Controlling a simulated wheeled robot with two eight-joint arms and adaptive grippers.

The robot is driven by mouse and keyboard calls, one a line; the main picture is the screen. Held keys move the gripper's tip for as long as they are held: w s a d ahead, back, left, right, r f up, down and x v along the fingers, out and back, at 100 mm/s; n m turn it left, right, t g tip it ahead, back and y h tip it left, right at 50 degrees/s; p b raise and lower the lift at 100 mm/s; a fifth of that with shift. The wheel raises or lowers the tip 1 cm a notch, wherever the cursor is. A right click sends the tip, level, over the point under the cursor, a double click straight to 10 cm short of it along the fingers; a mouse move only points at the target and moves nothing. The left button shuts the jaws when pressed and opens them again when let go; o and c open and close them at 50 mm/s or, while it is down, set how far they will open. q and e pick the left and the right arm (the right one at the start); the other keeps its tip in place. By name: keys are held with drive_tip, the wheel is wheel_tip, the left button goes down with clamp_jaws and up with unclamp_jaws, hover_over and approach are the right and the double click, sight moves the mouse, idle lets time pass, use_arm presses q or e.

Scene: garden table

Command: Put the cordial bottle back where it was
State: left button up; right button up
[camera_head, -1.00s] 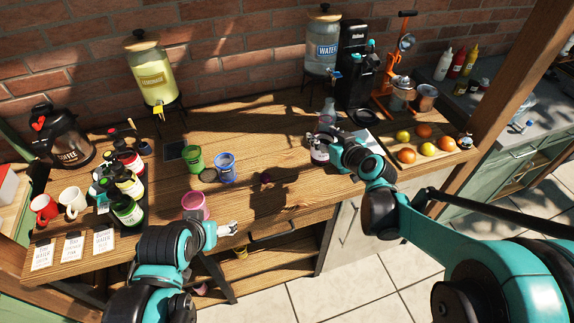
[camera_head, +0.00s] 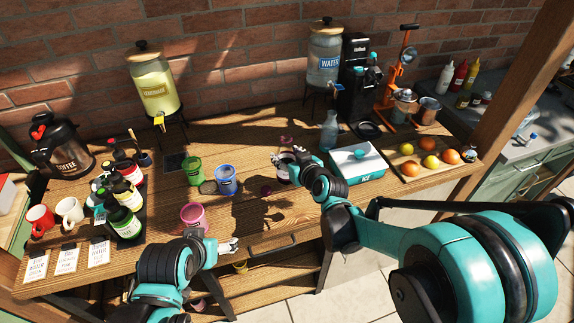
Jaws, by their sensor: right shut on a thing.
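My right gripper (camera_head: 290,164) is over the middle of the wooden table, shut on a dark bottle (camera_head: 283,172). The gripper hides much of this bottle, and I cannot tell whether it touches the table. Several dark bottles with coloured labels stand in a group at the left, among them a green-labelled bottle (camera_head: 123,223) and a red-labelled bottle (camera_head: 131,172). My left gripper (camera_head: 230,246) is low at the table's front edge, apart from the bottles. Its fingers are too small to read as open or shut.
Green (camera_head: 193,171), blue (camera_head: 226,181) and pink (camera_head: 193,215) cups stand between the bottle group and my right gripper. Two mugs (camera_head: 69,212) stand at the left.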

wheel_tip(320, 180, down, 4)
drive_tip(key=shift+w+r+b, duration=0.1)
drive_tip(key=shift+r+b, duration=0.15)
drive_tip(key=shift+b, duration=0.4)
drive_tip(key=shift+r, duration=0.1)
drive_tip(key=shift+f, duration=0.2)
drive_tip(key=o, duration=1.6)
drive_tip(key=shift+r, duration=0.1)
